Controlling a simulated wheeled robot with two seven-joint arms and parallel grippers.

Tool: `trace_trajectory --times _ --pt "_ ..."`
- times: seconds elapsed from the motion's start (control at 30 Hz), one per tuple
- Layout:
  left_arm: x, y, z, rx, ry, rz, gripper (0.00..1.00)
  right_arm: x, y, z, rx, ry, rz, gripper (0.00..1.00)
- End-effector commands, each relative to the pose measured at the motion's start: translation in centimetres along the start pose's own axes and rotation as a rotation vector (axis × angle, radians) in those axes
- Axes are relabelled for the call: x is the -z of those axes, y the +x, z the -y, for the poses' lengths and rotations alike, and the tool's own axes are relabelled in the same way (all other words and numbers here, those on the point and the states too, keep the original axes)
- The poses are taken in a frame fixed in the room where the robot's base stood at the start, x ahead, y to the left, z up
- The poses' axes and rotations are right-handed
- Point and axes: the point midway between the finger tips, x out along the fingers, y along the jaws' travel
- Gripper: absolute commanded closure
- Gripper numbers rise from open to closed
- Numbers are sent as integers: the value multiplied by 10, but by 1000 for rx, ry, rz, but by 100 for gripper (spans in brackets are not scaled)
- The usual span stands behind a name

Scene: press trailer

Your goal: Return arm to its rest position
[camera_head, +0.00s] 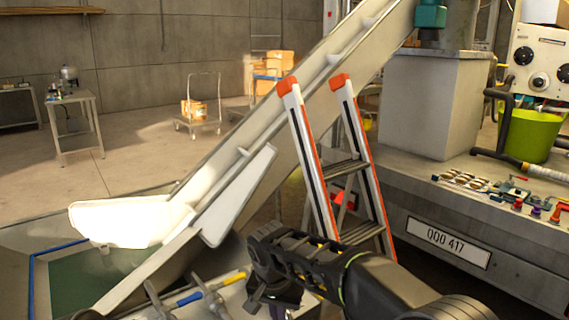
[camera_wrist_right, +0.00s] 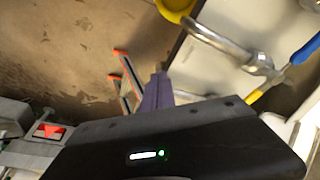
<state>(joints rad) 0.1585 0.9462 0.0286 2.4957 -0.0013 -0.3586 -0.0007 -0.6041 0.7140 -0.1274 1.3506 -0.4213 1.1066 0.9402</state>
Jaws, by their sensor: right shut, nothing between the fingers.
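My right arm (camera_head: 385,285) is black and reaches in from the lower right of the head view, bent at the wrist. Its gripper (camera_head: 268,300) hangs down near the bottom middle, in front of the stepladder and beside a light surface with tools. The gripper is shut and empty. In the right wrist view, the dark gripper housing with a small green light fills the lower part, and a purple-grey finger shows above it. My left gripper is not in view.
A stepladder (camera_head: 317,165) with orange caps stands behind my right arm. A long sloping conveyor (camera_head: 290,105) crosses the view. Tools with blue and yellow handles (camera_head: 197,297) lie left of the gripper. A trailer bed (camera_head: 440,205) with small parts stands right.

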Motion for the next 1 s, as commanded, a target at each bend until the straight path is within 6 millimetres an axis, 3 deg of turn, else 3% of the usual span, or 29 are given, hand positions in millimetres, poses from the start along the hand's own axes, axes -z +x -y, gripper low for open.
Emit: trace_trajectory --times 0.17,0.27,0.37,0.4,0.5,0.6,0.73,0.83,1.0 --pt "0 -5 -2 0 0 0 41 -25 68 -17 46 -69 84 100" --pt "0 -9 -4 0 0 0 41 -52 115 -32 96 -108 142 100" --pt "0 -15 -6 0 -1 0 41 -98 170 -58 170 -138 210 100" --pt "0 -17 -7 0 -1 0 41 -122 190 -70 206 -142 235 100" --pt "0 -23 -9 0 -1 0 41 -188 226 -101 290 -135 274 100" --pt "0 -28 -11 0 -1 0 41 -250 239 -130 345 -109 281 100" --pt "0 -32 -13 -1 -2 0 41 -305 236 -156 369 -84 267 100" --pt "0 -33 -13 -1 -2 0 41 -326 232 -167 371 -78 255 100" --pt "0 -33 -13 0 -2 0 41 -332 231 -170 370 -79 247 100"
